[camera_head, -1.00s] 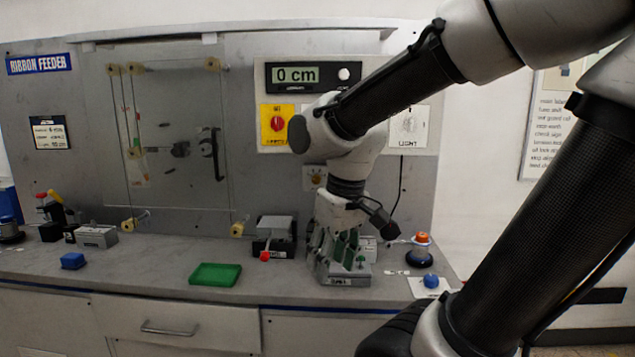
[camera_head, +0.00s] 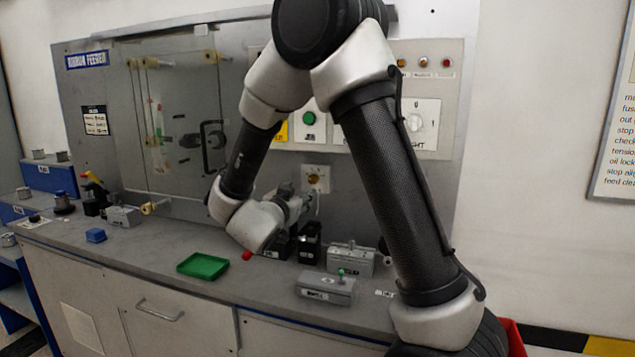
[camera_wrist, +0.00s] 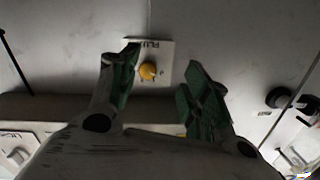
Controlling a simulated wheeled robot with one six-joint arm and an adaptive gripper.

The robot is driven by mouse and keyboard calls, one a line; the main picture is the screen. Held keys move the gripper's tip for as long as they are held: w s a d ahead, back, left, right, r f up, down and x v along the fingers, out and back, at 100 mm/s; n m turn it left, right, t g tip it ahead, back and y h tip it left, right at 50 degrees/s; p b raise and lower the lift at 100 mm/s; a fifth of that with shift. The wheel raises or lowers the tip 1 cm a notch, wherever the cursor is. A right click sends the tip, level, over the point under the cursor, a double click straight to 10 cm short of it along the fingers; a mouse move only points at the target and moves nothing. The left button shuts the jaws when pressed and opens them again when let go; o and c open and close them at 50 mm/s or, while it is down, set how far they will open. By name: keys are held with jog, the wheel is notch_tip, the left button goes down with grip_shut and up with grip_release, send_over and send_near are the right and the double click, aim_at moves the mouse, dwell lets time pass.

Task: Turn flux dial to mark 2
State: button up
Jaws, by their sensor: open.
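The plate carries dark lettering that reads partly as "FLUX" and is partly covered by a finger. In the head view the dial (camera_head: 314,180) sits low on the grey wall panel. My gripper (camera_wrist: 162,62) is open, with a green-padded finger on each side of the knob and a gap to it. No contact shows. In the head view my gripper (camera_head: 292,204) is at the panel, just left of the dial plate. The knob's pointer and marks are too small to read.
Below the dial, the counter holds a grey labelled block (camera_head: 326,288), another grey block (camera_head: 350,260) and black fixtures (camera_head: 309,243). A clear panel (camera_head: 180,120) covers the feeder.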

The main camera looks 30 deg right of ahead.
aim_at(312, 181)
jog(key=shift+h, duration=0.6)
jog(key=w+d, duration=0.1)
jog(key=d, duration=0.1)
jog(key=w+d+r, duration=0.1)
jog(key=w+d, duration=0.1)
jog(key=w+d+r, duration=0.1)
jog(key=d, duration=0.1)
jog(key=shift+w+d, duration=0.25)
jog(key=shift+w, duration=0.05)
jog(key=shift+c, duration=0.5)
jog(key=c, duration=0.9)
